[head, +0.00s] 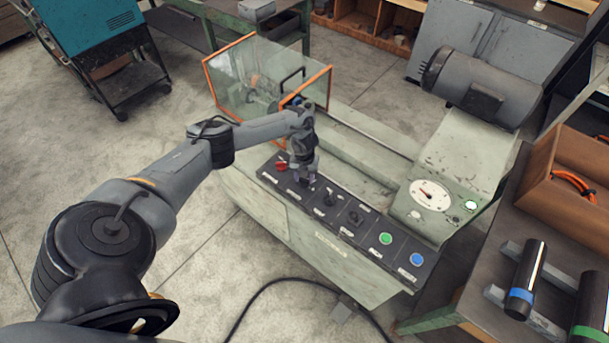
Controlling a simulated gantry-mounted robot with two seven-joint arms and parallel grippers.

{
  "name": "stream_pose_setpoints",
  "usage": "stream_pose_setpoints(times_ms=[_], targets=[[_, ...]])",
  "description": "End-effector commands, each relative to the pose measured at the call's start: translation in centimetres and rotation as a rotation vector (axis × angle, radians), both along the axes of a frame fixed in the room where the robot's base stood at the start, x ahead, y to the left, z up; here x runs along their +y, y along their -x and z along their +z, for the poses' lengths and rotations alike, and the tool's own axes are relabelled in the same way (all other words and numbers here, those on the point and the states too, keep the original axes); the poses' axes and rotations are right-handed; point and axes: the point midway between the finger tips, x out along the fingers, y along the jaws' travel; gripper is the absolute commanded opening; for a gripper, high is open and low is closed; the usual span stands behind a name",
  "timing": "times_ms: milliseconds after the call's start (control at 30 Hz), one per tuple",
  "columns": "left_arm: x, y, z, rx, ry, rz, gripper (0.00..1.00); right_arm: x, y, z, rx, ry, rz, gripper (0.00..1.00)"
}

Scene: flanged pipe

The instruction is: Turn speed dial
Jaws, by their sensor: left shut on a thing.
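The sloped black control panel (367,238) runs along the front of the pale green machine. My left gripper (304,181) reaches down onto the panel's left part, between a red switch (281,166) and a black lever-like control (329,199). It is shut on a dial there, which its fingers mostly hide. The dial's setting and the small white labels are too small to read. A black knob (352,219), a green button (385,238) and a blue button (417,259) sit farther right on the panel. My right gripper is not in view.
A clear guard with orange edges (268,72) stands just behind my left wrist. A round gauge (430,195) and a grey motor (482,88) are at the right. A bench with dark cylinders (527,272) stands at far right. A cable lies on the floor in front.

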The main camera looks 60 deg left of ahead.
Motion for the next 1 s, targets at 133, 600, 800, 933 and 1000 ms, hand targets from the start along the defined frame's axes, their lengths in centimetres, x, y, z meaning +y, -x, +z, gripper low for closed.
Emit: stream_pose_setpoints(times_ms=[133,600,800,933,1000], targets=[[-0.1,0.0,0.1,0.001,0.002,0.14,0.14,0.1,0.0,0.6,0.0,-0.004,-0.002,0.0],[-0.1,0.0,0.2,0.001,0.001,0.588,0.14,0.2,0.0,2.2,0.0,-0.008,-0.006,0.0],[-0.1,0.0,0.2,0.002,0.001,0.777,0.14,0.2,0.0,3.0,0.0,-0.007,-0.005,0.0],[-0.1,0.0,0.2,0.001,0.001,0.901,0.14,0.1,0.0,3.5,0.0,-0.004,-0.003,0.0],[-0.1,0.0,0.2,0.0,0.002,0.967,0.14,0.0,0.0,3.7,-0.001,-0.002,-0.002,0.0]])
